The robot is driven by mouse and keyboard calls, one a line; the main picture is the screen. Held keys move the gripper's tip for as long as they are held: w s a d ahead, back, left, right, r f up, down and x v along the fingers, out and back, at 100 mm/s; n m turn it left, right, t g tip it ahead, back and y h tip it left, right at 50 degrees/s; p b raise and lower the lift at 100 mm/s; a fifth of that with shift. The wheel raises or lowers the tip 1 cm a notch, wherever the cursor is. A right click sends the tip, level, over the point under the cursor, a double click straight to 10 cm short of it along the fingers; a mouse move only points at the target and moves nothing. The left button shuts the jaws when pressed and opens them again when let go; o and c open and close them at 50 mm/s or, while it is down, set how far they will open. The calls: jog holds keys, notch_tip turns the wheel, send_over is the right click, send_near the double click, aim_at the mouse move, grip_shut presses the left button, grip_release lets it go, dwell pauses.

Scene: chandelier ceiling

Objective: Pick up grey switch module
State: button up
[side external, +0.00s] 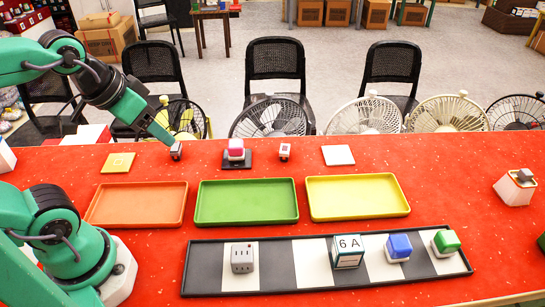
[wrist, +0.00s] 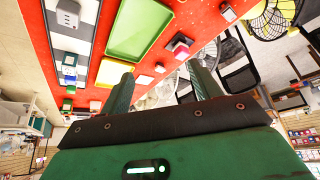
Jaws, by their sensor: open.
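A grey block (side external: 242,257) with dark slots stands upright on the left part of the black-and-white striped tray (side external: 308,255). It shows at the top left of the wrist view (wrist: 68,13). A white module with a grey top (side external: 516,187) stands at the far right of the red table. I cannot tell for certain which of these is the grey switch module. My gripper (side external: 167,138) is at the back left, close to a small dark-and-white module (side external: 176,151) and far from both grey things. Its fingers (wrist: 161,85) are apart and empty in the wrist view.
The striped tray also holds a "6 A" block (side external: 347,251), a blue-topped module (side external: 398,247) and a green-topped module (side external: 446,242). Orange (side external: 137,204), green (side external: 246,203) and yellow (side external: 357,197) trays are empty. A pink-topped module (side external: 236,150) stands behind them.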

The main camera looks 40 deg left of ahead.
jog(key=shift+c, duration=0.2)
jog(key=shift+c, duration=1.1)
jog(key=n+g, duration=0.5)
jog(key=n, duration=0.3)
send_over(175, 146)
jog(key=f, duration=1.5)
jog(key=shift+w+d+f, duration=0.15)
jog(key=shift+w+f, duration=0.15)
jog(key=shift+a+f+n+g, duration=0.3)
jog(key=shift+a+f, duration=0.05)
jog(key=shift+f, duration=0.05)
jog(key=shift+s+d+f, duration=0.1)
jog(key=shift+s+f, duration=0.05)
jog(key=shift+f, duration=1.8)
jog(key=shift+s+f, duration=0.1)
jog(key=shift+f, duration=1.85)
